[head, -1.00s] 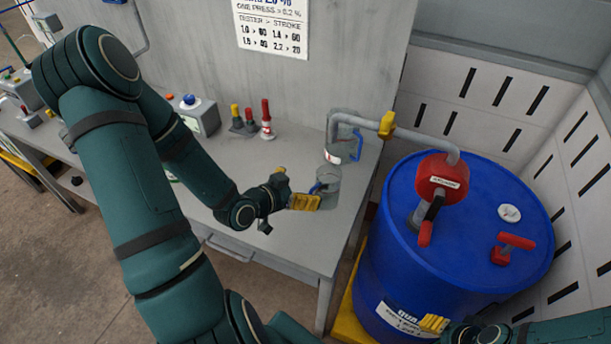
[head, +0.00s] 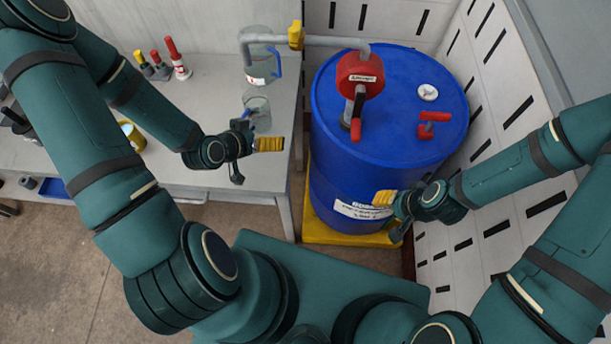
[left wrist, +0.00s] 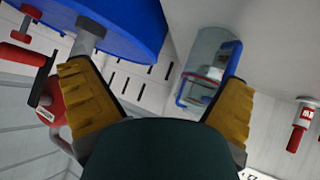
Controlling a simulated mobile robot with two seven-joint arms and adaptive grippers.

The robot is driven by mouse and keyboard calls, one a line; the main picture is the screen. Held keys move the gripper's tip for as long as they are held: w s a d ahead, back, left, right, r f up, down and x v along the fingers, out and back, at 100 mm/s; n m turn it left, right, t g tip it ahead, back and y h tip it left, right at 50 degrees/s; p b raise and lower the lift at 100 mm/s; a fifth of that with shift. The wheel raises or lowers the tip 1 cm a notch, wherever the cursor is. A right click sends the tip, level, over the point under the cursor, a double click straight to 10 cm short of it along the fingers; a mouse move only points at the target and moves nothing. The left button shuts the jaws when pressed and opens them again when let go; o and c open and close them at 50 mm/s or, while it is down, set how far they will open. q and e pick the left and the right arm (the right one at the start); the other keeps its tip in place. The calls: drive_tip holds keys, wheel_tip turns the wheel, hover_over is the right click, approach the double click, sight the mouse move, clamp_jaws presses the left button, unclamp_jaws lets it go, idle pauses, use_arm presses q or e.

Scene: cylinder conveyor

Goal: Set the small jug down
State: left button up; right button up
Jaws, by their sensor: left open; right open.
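The small jug (head: 257,112), clear with a blue handle, stands upright on the grey table near its right end. My left gripper (head: 270,144) is open and empty, just in front of the jug and apart from it. Its spread yellow fingers also show in the left wrist view (left wrist: 156,76). There, a clear jug with a blue handle (left wrist: 208,60) appears beyond the right finger; I cannot tell which jug it is. My right gripper (head: 384,198) is open and empty in front of the blue drum.
A larger clear jug (head: 262,68) stands behind the small one, under the pump's grey spout (head: 300,40). The blue drum (head: 335,175) with its red pump (head: 360,75) stands right of the table. Red- and yellow-topped items (head: 177,60) stand at the back left.

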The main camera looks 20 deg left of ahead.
use_arm(q)
drive_tip(key=s+d+f+n+g, duration=0.1)
drive_tip(key=s+d+f+g, duration=0.1)
drive_tip(key=d, duration=0.5)
drive_tip(key=s+d+f+n+g, duration=0.1)
drive_tip(key=s+d+f+g, duration=0.2)
drive_tip(key=d, duration=0.5)
drive_tip(key=shift+s+f+g, duration=0.35)
drive_tip(key=shift+s+g, duration=0.15)
drive_tip(key=shift+g, duration=0.7)
drive_tip(key=shift+h, duration=0.3)
